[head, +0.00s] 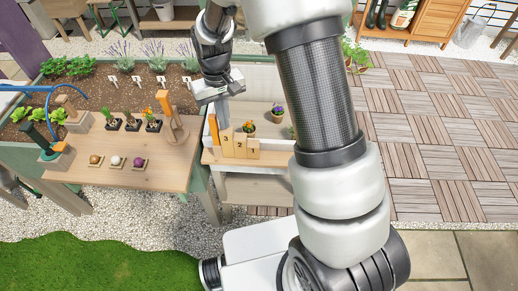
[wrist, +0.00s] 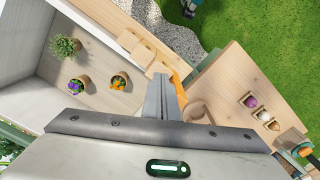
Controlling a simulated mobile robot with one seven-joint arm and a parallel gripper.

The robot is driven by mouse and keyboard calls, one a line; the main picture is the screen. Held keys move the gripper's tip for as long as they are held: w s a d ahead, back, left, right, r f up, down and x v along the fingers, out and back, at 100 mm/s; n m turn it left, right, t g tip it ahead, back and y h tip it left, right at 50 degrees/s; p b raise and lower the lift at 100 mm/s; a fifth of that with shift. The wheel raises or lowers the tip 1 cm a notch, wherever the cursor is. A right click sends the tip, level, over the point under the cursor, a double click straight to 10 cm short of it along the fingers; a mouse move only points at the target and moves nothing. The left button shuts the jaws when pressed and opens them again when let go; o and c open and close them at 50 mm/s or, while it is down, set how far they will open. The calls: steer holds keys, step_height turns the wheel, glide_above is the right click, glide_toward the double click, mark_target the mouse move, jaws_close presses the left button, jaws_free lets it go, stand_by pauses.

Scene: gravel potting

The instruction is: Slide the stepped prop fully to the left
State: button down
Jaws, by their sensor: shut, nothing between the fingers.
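The stepped prop (head: 239,146) is a pale wooden block with steps numbered 3, 2 and 1, tallest at the left. It stands at the front edge of the white-walled bench section. My gripper (head: 223,118) points down with its fingers together and empty, close to the prop's tall left end. In the wrist view the prop (wrist: 142,52) lies just beyond the fingertips (wrist: 167,80). I cannot tell whether they touch it. An orange upright piece (head: 213,131) stands just left of the tall step, partly hidden by my fingers in the wrist view.
Two potted flowers (head: 248,128) (head: 278,112) stand behind the prop. To the left is a wooden table (head: 125,160) with small pots, a wooden stand (head: 172,118) and several balls in holders. A soil planter (head: 140,90) lies behind it. Bare bench lies right of the prop.

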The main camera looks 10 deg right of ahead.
steer(key=shift+s+d, duration=0.3)
steer(key=shift+d, duration=0.6)
step_height(320, 180, up, 8)
steer(key=p, duration=0.5)
stand_by(0.6)
steer(key=s+d+r+m+t+p, duration=0.1)
steer(key=s+d+r, duration=0.1)
steer(key=s+r, duration=0.35)
steer(key=s+d+r+t+p, duration=0.1)
steer(key=s+d+r, duration=0.1)
steer(key=r, duration=0.7)
steer(key=s+d+r+m+t+p, duration=0.1)
steer(key=s+d+r+t+p, duration=0.1)
steer(key=s+r, duration=0.35)
steer(key=s+d+r+t, duration=0.1)
steer(key=s+r, duration=0.5)
steer(key=s, duration=0.2)
steer(key=shift+d+t+p, duration=0.3)
steer(key=shift+d+p, duration=0.1)
steer(key=shift+p, duration=0.05)
